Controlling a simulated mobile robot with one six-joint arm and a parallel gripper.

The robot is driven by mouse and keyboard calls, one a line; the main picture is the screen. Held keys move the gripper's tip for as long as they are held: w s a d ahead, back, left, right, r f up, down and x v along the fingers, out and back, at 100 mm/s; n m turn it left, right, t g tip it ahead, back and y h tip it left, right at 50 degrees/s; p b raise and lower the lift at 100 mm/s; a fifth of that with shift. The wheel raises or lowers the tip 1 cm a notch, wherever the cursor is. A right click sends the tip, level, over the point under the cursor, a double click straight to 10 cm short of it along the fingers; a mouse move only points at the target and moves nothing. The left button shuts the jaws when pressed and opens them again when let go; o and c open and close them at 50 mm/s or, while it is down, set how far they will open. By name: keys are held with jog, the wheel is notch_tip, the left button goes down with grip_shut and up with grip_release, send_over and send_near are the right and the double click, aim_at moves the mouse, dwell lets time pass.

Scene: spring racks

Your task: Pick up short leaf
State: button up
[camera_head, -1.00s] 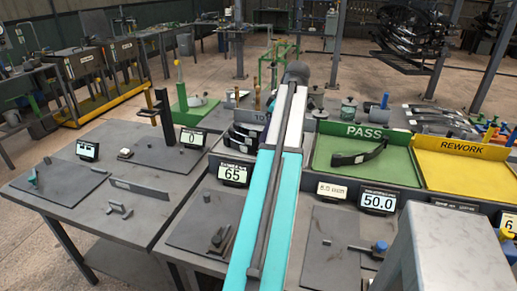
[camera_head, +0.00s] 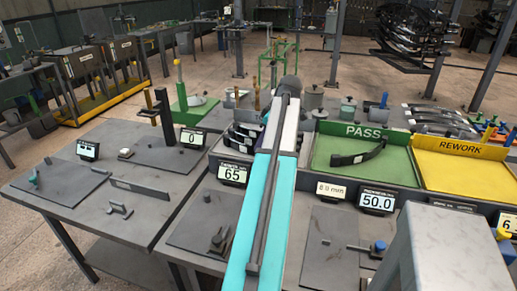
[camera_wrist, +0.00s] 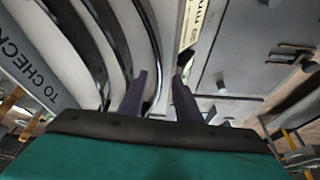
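Dark curved leaves (camera_head: 241,143) lie in the TO CHECK tray (camera_wrist: 38,62), partly hidden behind my arm in the head view. In the wrist view several curved leaf strips (camera_wrist: 85,45) run side by side. I cannot tell which one is the short leaf. My gripper (camera_wrist: 160,85) has its two dark fingers apart beside the rightmost curved strip. A pale curved edge shows between the fingers; I cannot tell whether they touch it. My gripper is hidden behind my arm in the head view.
The green PASS tray (camera_head: 322,155), right of my arm, holds one dark leaf (camera_head: 358,157). The yellow REWORK tray (camera_head: 460,172) beside it looks empty. Displays (camera_head: 378,201) and small gauge parts stand in front. The left table (camera_head: 75,205) has much clear surface.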

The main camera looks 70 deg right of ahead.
jog(key=shift+p+x, duration=0.35)
jog(key=shift+x, duration=1.3)
grip_shut()
jog(key=shift+r, duration=0.1)
